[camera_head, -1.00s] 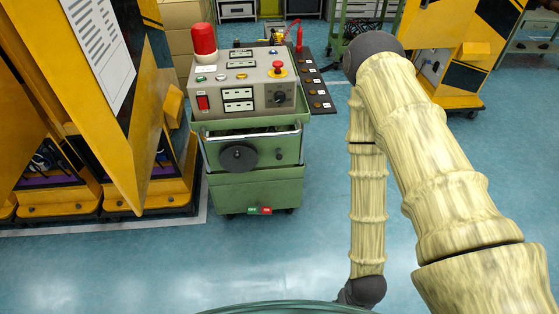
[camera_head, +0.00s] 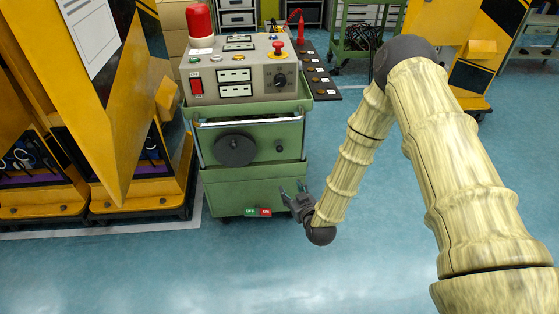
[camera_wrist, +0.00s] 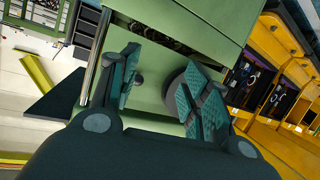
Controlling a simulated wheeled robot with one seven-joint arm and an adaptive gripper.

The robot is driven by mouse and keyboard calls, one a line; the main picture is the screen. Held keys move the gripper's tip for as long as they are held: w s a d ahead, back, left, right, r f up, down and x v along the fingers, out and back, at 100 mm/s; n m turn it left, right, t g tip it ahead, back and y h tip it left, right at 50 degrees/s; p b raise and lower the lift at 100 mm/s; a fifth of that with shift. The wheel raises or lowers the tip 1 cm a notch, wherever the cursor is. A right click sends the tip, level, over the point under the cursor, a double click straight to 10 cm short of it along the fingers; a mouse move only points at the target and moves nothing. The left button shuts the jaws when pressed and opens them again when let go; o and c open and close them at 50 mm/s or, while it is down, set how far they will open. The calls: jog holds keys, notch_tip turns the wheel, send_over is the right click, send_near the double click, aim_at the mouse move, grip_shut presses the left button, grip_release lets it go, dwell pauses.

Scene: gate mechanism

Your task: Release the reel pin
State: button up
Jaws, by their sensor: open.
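A green cart (camera_head: 250,185) carries a dark round reel (camera_head: 235,150) on its front. A small dark knob (camera_head: 279,149) sticks out to the right of the reel; it may be the reel pin, but I cannot tell for sure. My gripper (camera_head: 292,188) is open and empty, in front of the cart's lower right part, below the knob and apart from it. In the wrist view, the knob (camera_wrist: 138,80) shows just beside the left finger, and the reel (camera_wrist: 174,90) is partly hidden behind the right finger.
A control box (camera_head: 238,77) with a red beacon (camera_head: 200,22) sits on the cart. A green and red OFF/ON switch (camera_head: 257,212) is low on its front, near my gripper. Yellow panels (camera_head: 140,120) stand close on the left. The blue floor in front is clear.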

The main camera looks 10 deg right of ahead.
aim_at(281, 151)
jog(key=w+r+t+b, duration=0.1)
jog(key=w, duration=0.5)
jog(key=w+a+r+t+b, duration=0.1)
jog(key=w+r, duration=0.1)
jog(key=w, duration=0.4)
jog(key=w+a+r+t+b, duration=0.1)
jog(key=w, duration=0.5)
jog(key=shift+a+r+n+t, duration=0.25)
jog(key=shift+r+n+t, duration=0.05)
jog(key=shift+r, duration=0.05)
grip_shut()
